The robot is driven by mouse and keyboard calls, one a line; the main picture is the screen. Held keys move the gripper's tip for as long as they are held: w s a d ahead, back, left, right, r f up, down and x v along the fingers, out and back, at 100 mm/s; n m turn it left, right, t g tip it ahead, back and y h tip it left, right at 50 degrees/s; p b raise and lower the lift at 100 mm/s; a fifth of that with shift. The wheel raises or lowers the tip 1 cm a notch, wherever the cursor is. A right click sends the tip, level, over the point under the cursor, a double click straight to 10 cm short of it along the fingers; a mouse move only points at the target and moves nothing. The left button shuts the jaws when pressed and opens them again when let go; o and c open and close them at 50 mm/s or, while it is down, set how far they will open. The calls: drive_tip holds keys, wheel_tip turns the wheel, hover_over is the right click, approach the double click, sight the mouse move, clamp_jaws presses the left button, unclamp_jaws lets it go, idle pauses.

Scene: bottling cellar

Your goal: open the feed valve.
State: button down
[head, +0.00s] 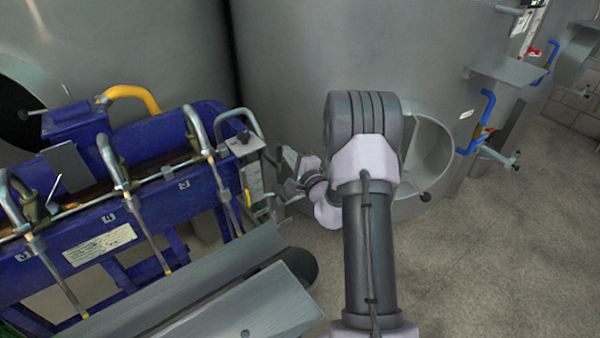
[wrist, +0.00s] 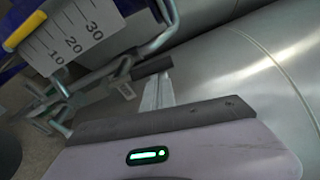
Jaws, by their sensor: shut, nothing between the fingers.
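My gripper (head: 288,186) is at the right end of the blue filling machine (head: 165,192), beside its metal tubes, partly hidden by my arm. In the wrist view my gripper (wrist: 157,88) is shut and empty. A bent metal tube (wrist: 160,36) passes just beyond the fingers; I cannot tell whether they touch it. A grey scale plate (wrist: 75,35) marked 10, 20, 30 is at upper left, with a yellow piece (wrist: 24,31) at its edge. I cannot tell for certain which fitting is the feed valve, or its setting.
Large steel tanks (head: 290,60) stand close behind the machine. A yellow hose (head: 130,95) rises on its top. Grey metal panels (head: 225,310) lie in front. Blue-handled fittings (head: 487,105) are on the tanks at right. The floor (head: 500,260) at right is clear.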

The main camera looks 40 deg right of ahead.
drive_tip(key=shift+a+r, duration=0.1)
drive_tip(key=shift+a, duration=0.15)
idle(0.5)
drive_tip(key=d+b, duration=0.1)
drive_tip(key=d, duration=0.3)
drive_tip(key=s+a+p, duration=0.1)
drive_tip(key=s, duration=0.8)
drive_tip(key=shift+a, duration=0.2)
